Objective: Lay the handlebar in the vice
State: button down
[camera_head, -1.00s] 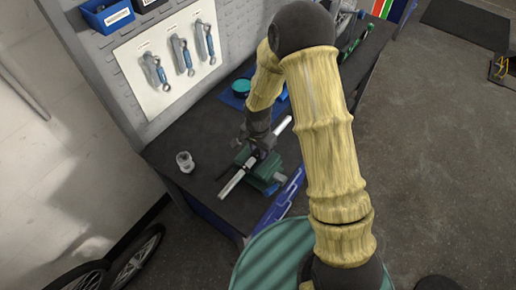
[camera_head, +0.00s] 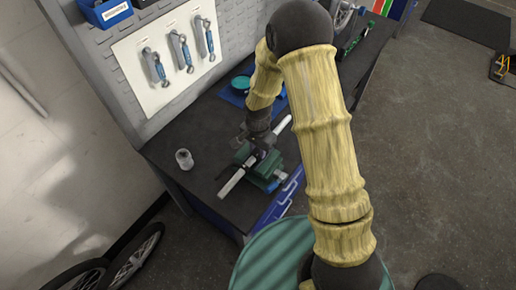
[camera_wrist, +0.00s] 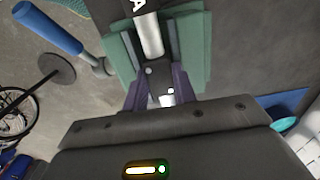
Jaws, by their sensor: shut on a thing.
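The handlebar (camera_head: 232,182) is a straight silver bar lying slantwise over the green vice (camera_head: 270,172) on the dark workbench. My gripper (camera_head: 260,153) is above the vice, with its fingers around the middle of the bar. In the wrist view my gripper (camera_wrist: 160,92) has its purple-grey fingers closed on the silver handlebar (camera_wrist: 152,36), which runs between the green vice jaws (camera_wrist: 195,45). I cannot tell whether the bar rests on the bottom of the vice.
A clear jar (camera_head: 184,159) stands left of the vice on the workbench (camera_head: 185,128). A blue mat (camera_head: 236,92) with a teal round dish (camera_head: 241,84) lies behind. Wrenches (camera_head: 182,52) hang on the back panel. A blue handle (camera_wrist: 48,27) shows in the wrist view.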

aim_at(258, 151)
dwell(0.7)
jog(key=c, duration=1.1)
grip_release()
jog(key=shift+o, duration=0.2)
notch_tip(258, 151, up, 17)
jog(key=b, duration=0.3)
jog(key=shift+r, duration=0.15)
jog(key=s+d+f+n+t, duration=0.1)
jog(key=s+d+n+t, duration=0.1)
jog(key=s+d+n, duration=0.5)
jog(key=s+d, duration=0.5)
jog(key=d, duration=0.1)
jog(key=shift+s+d+f+n+t, duration=0.15)
jog(key=shift+s+d+n+t, duration=0.05)
jog(key=shift+d+n+t, duration=0.1)
